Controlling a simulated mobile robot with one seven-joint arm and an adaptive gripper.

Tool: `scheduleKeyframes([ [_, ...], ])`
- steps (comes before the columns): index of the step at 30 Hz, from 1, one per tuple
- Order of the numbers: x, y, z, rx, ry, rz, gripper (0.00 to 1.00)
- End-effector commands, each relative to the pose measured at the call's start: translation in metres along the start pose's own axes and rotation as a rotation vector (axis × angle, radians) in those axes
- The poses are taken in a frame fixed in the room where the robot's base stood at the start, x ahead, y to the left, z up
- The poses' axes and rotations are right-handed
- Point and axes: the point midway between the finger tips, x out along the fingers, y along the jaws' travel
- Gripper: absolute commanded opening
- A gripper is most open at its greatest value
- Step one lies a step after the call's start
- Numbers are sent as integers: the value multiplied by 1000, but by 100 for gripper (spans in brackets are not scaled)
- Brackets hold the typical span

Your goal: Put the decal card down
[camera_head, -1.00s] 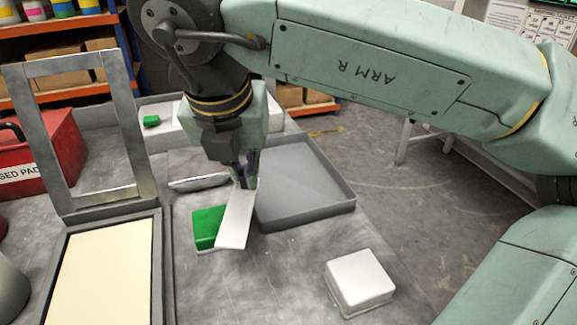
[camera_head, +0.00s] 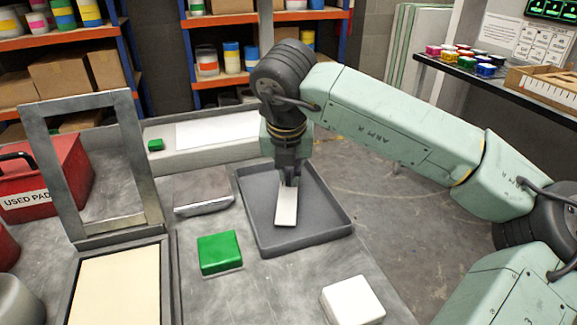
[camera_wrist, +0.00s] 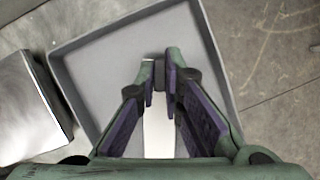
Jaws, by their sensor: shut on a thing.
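The decal card (camera_head: 287,210) is a white, narrow flat piece. My gripper (camera_head: 289,181) is shut on its far end and holds it over the grey tray (camera_head: 330,236). The card slants toward the camera, and I cannot tell whether its near end touches the tray floor. In the wrist view the card (camera_wrist: 158,135) runs between the two purple-padded fingers of my gripper (camera_wrist: 160,90), with the tray floor (camera_wrist: 100,75) around it. The rest of the tray is empty.
A green block (camera_head: 219,252) and a white block (camera_head: 352,300) sit on the table near the tray. A metal plate (camera_head: 203,193) lies left of the tray. An upright hinged frame (camera_head: 62,170) and a red box (camera_head: 40,185) stand at the left.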

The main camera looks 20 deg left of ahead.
Motion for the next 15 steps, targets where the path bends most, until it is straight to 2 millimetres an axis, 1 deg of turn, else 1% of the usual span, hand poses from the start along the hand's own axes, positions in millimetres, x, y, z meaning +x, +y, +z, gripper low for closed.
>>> scheduleKeyframes([
  [13, 7, 0, -3, 0, -1, 0, 0],
  [14, 6, 0, -2, 0, -1, 0, 10],
  [15, 5, 0, -2, 0, -1, 0, 12],
])
